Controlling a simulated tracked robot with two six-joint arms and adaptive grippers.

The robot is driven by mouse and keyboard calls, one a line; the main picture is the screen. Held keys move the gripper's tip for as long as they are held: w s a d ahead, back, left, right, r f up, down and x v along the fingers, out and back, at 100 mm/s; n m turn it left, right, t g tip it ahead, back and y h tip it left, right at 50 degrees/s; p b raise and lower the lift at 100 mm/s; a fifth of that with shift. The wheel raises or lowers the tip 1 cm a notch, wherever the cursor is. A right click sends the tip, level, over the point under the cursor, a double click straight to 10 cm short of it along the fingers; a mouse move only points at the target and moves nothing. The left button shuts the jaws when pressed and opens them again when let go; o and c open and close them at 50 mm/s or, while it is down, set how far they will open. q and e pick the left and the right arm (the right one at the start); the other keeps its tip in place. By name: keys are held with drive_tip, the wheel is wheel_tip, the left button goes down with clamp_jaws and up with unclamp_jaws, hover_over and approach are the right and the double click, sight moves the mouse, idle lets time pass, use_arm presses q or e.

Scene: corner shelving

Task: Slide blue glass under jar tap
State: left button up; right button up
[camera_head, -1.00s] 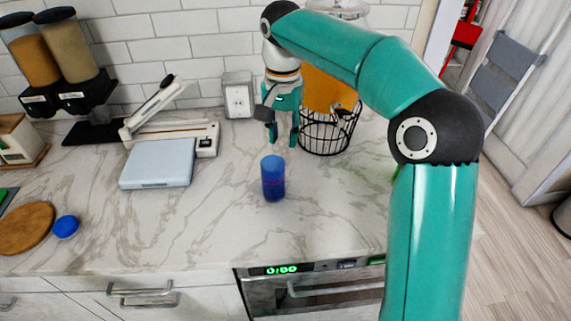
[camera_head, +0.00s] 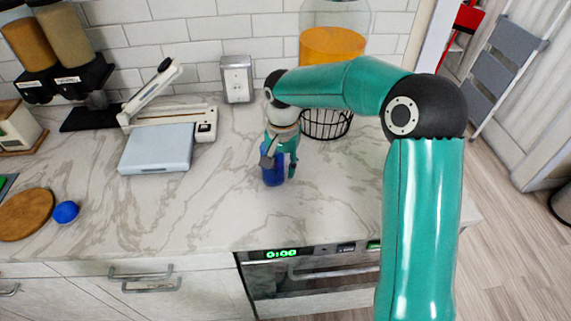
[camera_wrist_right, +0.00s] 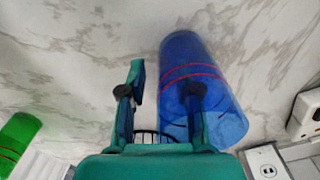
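The blue glass (camera_head: 272,178) stands upright on the marble counter, with red lines around it in the right wrist view (camera_wrist_right: 190,60). My right gripper (camera_head: 280,165) is down at the glass, its fingers apart. In the right wrist view the gripper (camera_wrist_right: 165,90) has one finger overlapping the glass and the other left of it, clear of it. I cannot tell whether it touches the glass. The jar (camera_head: 335,42) with orange liquid stands behind my right arm on a black wire stand (camera_head: 325,124). Its tap is hidden by the arm. My left gripper is out of view.
A scale-like device with a pale blue plate (camera_head: 157,150) lies left of the glass. A blue ball (camera_head: 66,212) and a round wooden board (camera_head: 24,214) are farther left. A green glass (camera_wrist_right: 16,142) shows in the wrist view. Counter in front is clear.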

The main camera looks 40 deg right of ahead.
drive_tip(key=shift+f, duration=0.1)
clamp_jaws()
idle(0.4)
